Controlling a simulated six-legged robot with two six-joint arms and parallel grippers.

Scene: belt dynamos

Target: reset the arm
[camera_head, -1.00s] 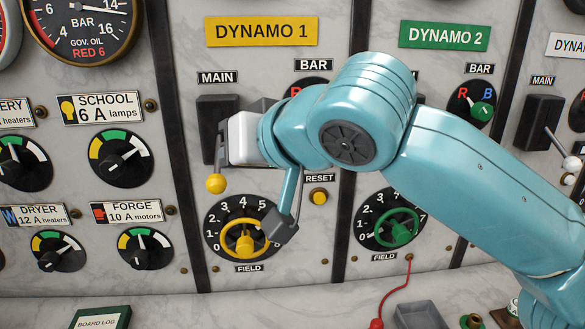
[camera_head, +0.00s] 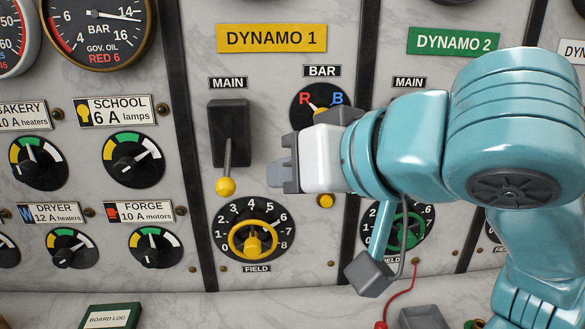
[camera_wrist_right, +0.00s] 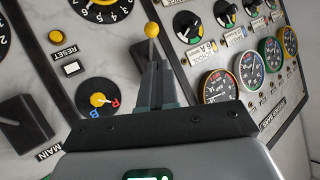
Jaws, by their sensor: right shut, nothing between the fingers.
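My right arm comes in from the right in the head view. Its gripper (camera_head: 278,173) points left in front of the DYNAMO 1 panel, right of the MAIN switch lever, and looks clear of it. The fingers are together and empty; they also show in the wrist view (camera_wrist_right: 157,88). The black MAIN switch (camera_head: 230,133) has its lever down, with a yellow knob (camera_head: 226,187) at the end. In the wrist view the knob (camera_wrist_right: 151,30) appears just beyond the fingertips. My left gripper is not in view.
The BAR selector (camera_head: 306,99) is partly behind my gripper. Below are a yellow button (camera_head: 326,201) and the yellow FIELD wheel (camera_head: 253,240). My arm partly hides the green FIELD wheel (camera_head: 408,231). A red cable (camera_head: 402,295) hangs at lower right. Gauges and dials fill the left.

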